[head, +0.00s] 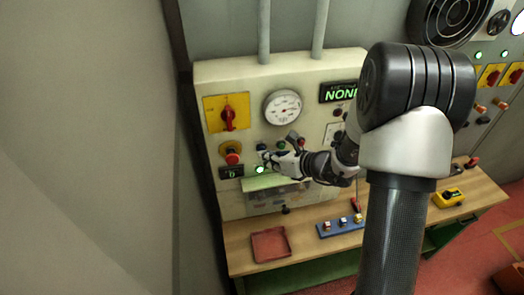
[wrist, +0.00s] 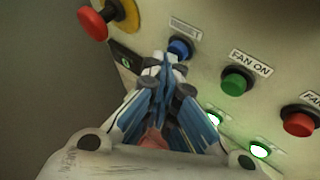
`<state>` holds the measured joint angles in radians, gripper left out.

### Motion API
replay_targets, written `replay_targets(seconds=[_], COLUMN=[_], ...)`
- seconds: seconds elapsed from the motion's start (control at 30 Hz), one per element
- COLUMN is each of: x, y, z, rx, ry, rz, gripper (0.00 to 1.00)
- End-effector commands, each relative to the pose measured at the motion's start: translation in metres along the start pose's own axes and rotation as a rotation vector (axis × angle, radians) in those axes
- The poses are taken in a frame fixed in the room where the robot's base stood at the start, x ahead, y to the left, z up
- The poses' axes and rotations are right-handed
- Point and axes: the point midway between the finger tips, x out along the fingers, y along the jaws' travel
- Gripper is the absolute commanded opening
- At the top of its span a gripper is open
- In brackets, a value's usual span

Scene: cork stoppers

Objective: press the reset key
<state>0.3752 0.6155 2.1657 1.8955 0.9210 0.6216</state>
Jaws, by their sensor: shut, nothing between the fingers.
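The reset key is a blue round button (wrist: 180,47) under a blurred label plate in the wrist view. In the head view it shows small at the panel (head: 261,147), just above my gripper. My gripper (wrist: 165,62) is shut with nothing between its fingers. Its fingertips are close to the lower left of the blue button in the wrist view. I cannot tell whether they touch it. In the head view my gripper (head: 268,158) is at the panel's front, reaching in from the right.
A green FAN ON button (wrist: 237,81) and a red button (wrist: 299,121) sit right of the blue one. A red mushroom knob (wrist: 93,23) stands out at upper left. Below the panel, a bench holds a red tray (head: 255,258) and a blue rack (head: 325,233).

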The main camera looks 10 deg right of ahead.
Motion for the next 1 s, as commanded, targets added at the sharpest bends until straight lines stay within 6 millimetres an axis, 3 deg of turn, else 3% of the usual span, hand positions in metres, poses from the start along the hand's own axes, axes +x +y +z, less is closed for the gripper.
replay_targets(seconds=[0.63, 1.0], x=[-0.012, -0.037], y=[0.009, 0.026], z=[-0.009, -0.027], rx=[0.001, 0.001], ry=[0.000, -0.001], rz=[-0.001, -0.001], gripper=[0.00, 0.00])
